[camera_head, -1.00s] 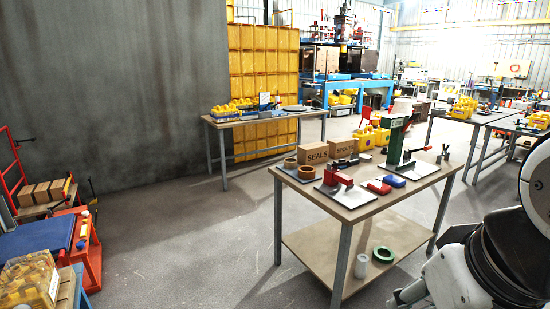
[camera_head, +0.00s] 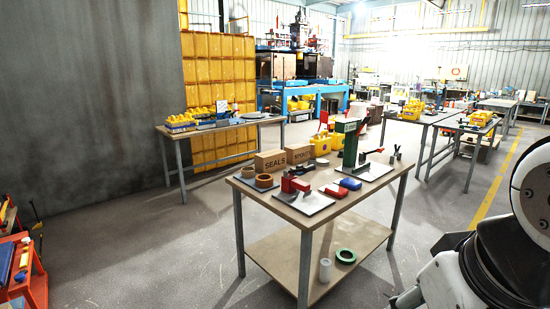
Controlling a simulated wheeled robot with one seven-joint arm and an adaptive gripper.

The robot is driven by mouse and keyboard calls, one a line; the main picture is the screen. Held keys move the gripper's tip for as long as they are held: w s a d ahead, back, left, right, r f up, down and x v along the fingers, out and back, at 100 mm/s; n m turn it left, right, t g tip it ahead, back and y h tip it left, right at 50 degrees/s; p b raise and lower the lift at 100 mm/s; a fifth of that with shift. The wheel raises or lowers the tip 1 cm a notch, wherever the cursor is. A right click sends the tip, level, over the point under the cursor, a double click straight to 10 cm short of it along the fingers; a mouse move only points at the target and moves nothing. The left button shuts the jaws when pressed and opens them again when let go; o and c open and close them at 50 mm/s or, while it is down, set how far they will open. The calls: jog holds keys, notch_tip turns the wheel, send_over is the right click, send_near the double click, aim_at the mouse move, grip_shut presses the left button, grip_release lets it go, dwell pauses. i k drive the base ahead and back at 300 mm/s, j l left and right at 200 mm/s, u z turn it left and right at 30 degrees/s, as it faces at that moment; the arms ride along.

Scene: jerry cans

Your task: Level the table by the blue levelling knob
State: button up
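At the left edge, an orange-red stand or table (camera_head: 38,287) is partly cut off by the picture's edge. A yellow bar (camera_head: 24,260) stands out on it, with a small blue part (camera_head: 20,276) just below. The blue part may be the levelling knob, but it is too small to tell. My white and black arm links fill the lower right, far from this stand. My gripper's fingers do not show.
A workbench (camera_head: 262,208) with boxes, a green press (camera_head: 351,145) and red and blue parts stands in the middle. Another bench (camera_head: 174,134) stands behind, left. Bare floor lies between the orange-red stand and the workbench.

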aim_at(18, 277)
jog(key=i+j+u, duration=0.35)
jog(key=i+j, duration=0.15)
jog(key=i+j+u, duration=0.4)
jog(key=i, duration=0.25)
jog(key=i+j+u, duration=0.1)
jog(key=i+u, duration=0.25)
jog(key=i, duration=0.3)
jog(key=i+u, duration=0.4)
jog(key=i, duration=0.25)
jog(key=i+l+u, duration=0.35)
jog(key=i, duration=0.25)
jog(key=i+l+u, duration=0.4)
jog(key=i, duration=0.2)
jog(key=k+l, duration=0.15)
jog(key=l, duration=0.2)
jog(key=i, duration=0.6)
